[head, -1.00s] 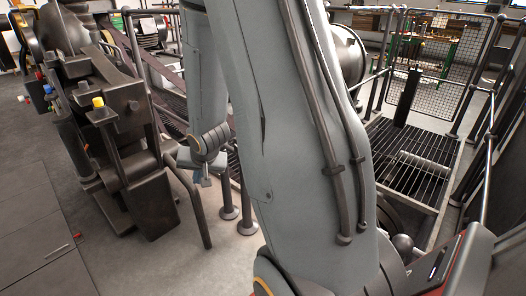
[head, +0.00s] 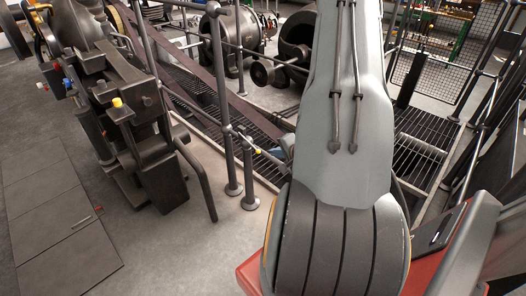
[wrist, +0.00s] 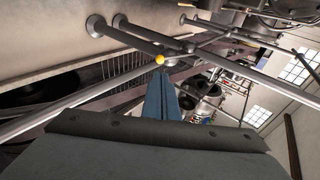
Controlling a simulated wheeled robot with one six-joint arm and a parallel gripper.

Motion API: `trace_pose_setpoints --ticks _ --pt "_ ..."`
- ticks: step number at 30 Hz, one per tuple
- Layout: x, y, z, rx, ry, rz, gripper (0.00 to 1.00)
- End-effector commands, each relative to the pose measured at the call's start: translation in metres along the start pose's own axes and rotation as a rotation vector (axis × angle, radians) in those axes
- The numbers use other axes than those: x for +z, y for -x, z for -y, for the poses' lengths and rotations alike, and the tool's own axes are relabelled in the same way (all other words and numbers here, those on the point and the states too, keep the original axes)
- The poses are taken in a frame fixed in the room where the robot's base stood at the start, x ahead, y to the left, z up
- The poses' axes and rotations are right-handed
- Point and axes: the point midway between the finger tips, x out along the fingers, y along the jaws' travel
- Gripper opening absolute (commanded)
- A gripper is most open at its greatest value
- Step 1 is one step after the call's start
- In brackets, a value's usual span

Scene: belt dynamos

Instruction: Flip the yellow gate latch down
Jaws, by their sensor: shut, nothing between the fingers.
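The yellow gate latch end shows as a small yellow knob (wrist: 159,59) in the wrist view, against grey rails and posts. In the head view it is a tiny yellow spot (head: 258,149) beside the two upright gate posts. My gripper (wrist: 161,75) is shut and empty; its blue-grey fingers point towards the knob, with their tips just below it in the picture. I cannot tell whether they touch. In the head view only a bit of my gripper (head: 280,152) shows, right of the yellow spot; my arm hides the rest.
Grey posts (head: 229,120) and rails stand close around the latch. A dark machine (head: 150,130) with a yellow button (head: 117,102) stands at left. A slatted walkway (head: 195,100) and a belt lie behind the posts. Open floor (head: 140,240) lies in front.

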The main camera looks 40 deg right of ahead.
Motion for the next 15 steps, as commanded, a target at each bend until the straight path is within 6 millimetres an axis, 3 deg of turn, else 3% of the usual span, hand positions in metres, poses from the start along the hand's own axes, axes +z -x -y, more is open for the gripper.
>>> trace_pose_setpoints --ticks 15 --pt "0.001 -0.097 0.0 0.001 0.002 0.0 0.0"
